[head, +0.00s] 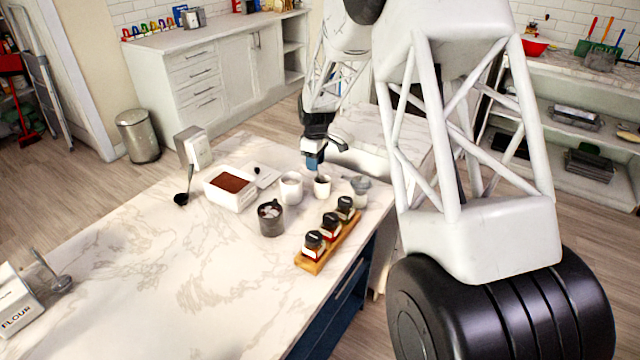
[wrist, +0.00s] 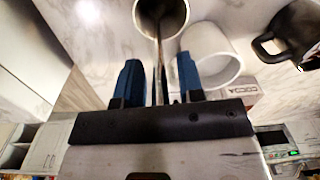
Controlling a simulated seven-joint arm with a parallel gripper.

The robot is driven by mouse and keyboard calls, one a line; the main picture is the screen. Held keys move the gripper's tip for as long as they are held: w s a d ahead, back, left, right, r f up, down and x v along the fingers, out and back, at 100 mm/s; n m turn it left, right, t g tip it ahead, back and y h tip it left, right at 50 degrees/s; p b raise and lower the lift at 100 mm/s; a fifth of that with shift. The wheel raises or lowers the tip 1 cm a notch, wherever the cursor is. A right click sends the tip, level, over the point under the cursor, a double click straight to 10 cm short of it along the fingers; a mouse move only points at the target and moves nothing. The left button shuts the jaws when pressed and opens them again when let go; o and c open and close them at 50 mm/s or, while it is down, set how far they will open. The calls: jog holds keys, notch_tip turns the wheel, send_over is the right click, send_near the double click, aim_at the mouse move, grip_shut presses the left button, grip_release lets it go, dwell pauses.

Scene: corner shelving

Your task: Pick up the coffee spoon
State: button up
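My gripper (head: 314,163) is over the small light cup (head: 322,187) near the counter's far right edge. In the wrist view my gripper (wrist: 158,66) has its two blue fingers apart, with a gap on each side of a thin metal handle. This handle, which looks like the coffee spoon (wrist: 158,42), runs from the mouth of the cup (wrist: 178,14) down between the fingers. The spoon's bowl end is hidden or unclear. In the head view the spoon is too small or covered to make out.
A white mug (head: 291,188) stands close left of the cup, and it shows in the wrist view (wrist: 225,58).

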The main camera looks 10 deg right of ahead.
grip_shut()
jog(key=shift+r, duration=5.05)
jog(key=s+a+r, duration=0.2)
jog(key=s+a, duration=0.4)
jog(key=a, duration=0.2)
jog(key=s+a+r+y, duration=0.1)
jog(key=s+a, duration=0.6)
jog(key=a, duration=0.1)
jog(key=shift+a+r, duration=0.3)
jog(key=shift+r, duration=0.1)
